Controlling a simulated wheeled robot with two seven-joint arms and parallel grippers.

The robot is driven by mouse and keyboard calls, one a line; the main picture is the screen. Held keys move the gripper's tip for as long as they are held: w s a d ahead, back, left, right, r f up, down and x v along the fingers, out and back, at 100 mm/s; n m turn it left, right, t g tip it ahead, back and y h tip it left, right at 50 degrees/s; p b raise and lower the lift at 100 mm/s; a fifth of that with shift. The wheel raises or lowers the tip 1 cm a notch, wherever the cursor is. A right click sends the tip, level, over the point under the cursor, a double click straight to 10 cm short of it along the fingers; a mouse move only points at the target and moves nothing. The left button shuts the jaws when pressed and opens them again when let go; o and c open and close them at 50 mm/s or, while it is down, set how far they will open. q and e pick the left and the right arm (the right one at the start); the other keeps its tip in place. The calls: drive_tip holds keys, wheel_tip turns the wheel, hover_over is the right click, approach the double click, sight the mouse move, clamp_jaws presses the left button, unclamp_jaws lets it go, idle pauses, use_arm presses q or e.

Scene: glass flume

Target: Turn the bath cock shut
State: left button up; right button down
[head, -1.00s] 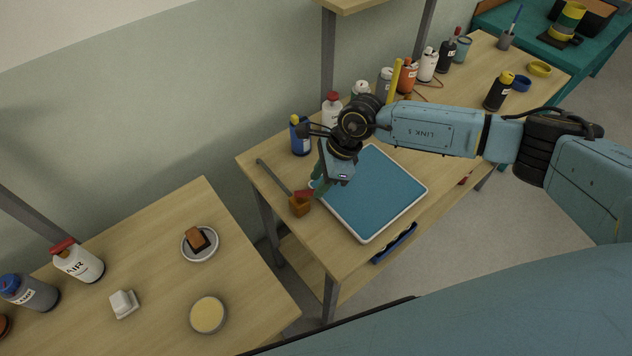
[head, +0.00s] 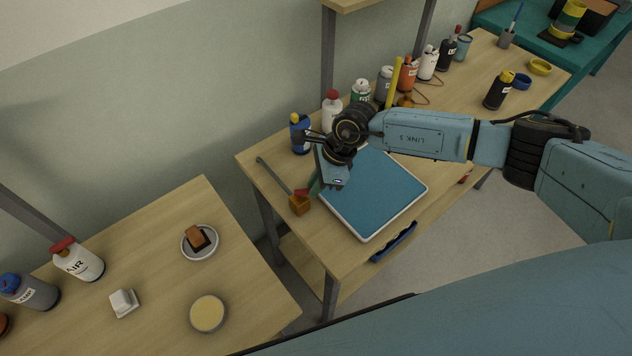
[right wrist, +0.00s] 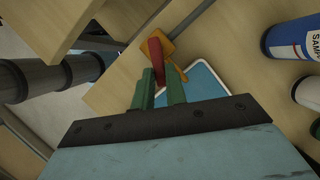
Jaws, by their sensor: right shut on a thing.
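The bath cock is a brass-orange block (head: 299,205) at the end of a grey pipe on the middle table, near its front left edge. Its red lever (head: 302,192) shows just above the block. My right gripper (head: 314,186) is at the lever, with its green fingers low over the table. In the right wrist view the red lever (right wrist: 160,52) runs between the two green fingers (right wrist: 161,80), which are shut on it. The orange body (right wrist: 154,42) shows beyond the fingertips. The fingers hide the lever's end. My left gripper is not in view.
A blue white-rimmed tray (head: 385,225) lies right beside the gripper. A blue bottle (head: 300,136) and a white red-capped bottle (head: 332,110) stand behind it. Several more bottles line the wall side. The left table (head: 150,265) holds small dishes and bottles.

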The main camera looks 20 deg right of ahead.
drive_tip(key=shift+w+f+n+g+b, duration=0.1)
drive_tip(key=shift+w+n+g+b, duration=0.35)
drive_tip(key=shift+n+b, duration=1.3)
drive_tip(key=shift+w+f+n+g+b, duration=0.1)
drive_tip(key=shift+w+n+g+b, duration=0.45)
drive_tip(key=shift+b, duration=2.3)
drive_tip(key=shift+w+a+r+n+b, duration=0.1)
drive_tip(key=shift+r+n+b, duration=0.1)
drive_tip(key=shift+n+b, duration=0.75)
drive_tip(key=c, duration=1.4)
unclamp_jaws()
drive_tip(key=shift+c, duration=0.2)
drive_tip(key=v, duration=1.3)
drive_tip(key=shift+w+r+b, duration=0.25)
drive_tip(key=shift+r+b, duration=0.05)
drive_tip(key=shift+a, duration=0.15)
